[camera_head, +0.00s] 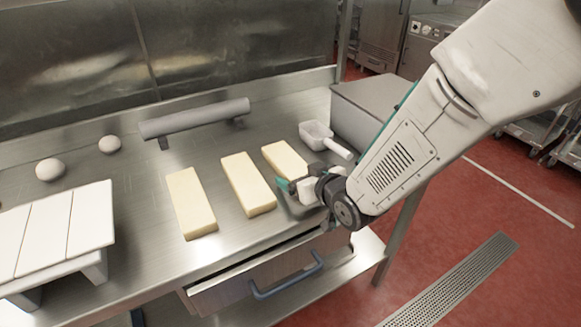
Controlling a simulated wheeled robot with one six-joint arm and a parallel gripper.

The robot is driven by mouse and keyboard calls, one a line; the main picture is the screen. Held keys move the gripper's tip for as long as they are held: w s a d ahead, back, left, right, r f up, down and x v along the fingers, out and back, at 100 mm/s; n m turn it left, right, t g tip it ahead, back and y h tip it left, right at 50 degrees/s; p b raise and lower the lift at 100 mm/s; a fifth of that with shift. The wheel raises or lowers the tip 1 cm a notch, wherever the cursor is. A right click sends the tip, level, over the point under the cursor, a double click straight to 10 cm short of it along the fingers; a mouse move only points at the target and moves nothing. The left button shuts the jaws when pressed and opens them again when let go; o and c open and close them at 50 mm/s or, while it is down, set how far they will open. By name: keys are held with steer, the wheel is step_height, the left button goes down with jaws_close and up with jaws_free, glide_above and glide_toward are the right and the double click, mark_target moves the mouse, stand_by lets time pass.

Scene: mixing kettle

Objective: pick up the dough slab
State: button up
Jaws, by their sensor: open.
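Three pale yellow dough slabs lie side by side on the steel table: a left slab (191,203), a middle slab (248,184) and a right slab (284,160). My arm reaches in from the upper right. My gripper (285,186) is open, low over the table, beside the near end of the right slab. It is small in the view and partly hidden by my wrist. I cannot tell whether its fingers touch that slab. I see nothing held in it.
A white scoop (317,135) and a grey box (372,108) stand behind my gripper. Two white balls (50,169) (110,144) and a white slatted stand (52,232) are on the left. A drawer with a blue handle (288,281) is below the front edge.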

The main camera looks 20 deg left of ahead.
steer(key=c, duration=1.2)
steer(key=shift+c, duration=1)
steer(key=shift+r, duration=0.15)
